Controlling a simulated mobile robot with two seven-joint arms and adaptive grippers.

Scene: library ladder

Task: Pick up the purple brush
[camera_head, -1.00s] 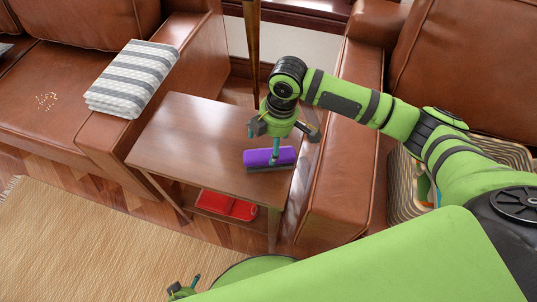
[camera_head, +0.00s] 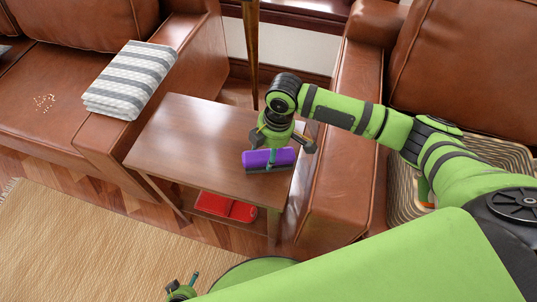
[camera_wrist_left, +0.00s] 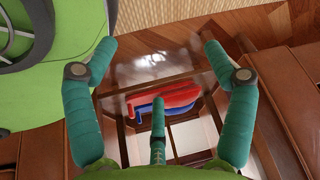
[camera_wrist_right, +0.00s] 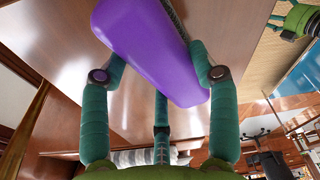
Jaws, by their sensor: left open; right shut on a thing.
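The purple brush (camera_head: 268,160), with a dark bristle edge, is at the right end of the wooden side table (camera_head: 190,140) in the head view. My right gripper (camera_head: 278,148) is over it from behind, shut on it. In the right wrist view the brush (camera_wrist_right: 150,45) lies between the teal fingers (camera_wrist_right: 160,75), which press on its sides. I cannot tell whether it still touches the tabletop. My left gripper (camera_head: 183,288) shows partly at the bottom edge of the head view. In the left wrist view its fingers (camera_wrist_left: 158,48) are spread and empty.
Brown leather seats stand on both sides of the table; the right armrest (camera_head: 340,180) is close to my right arm. A striped folded cloth (camera_head: 130,78) lies on the left armrest. A red object (camera_head: 226,206) is on the lower shelf. The tabletop's left part is clear.

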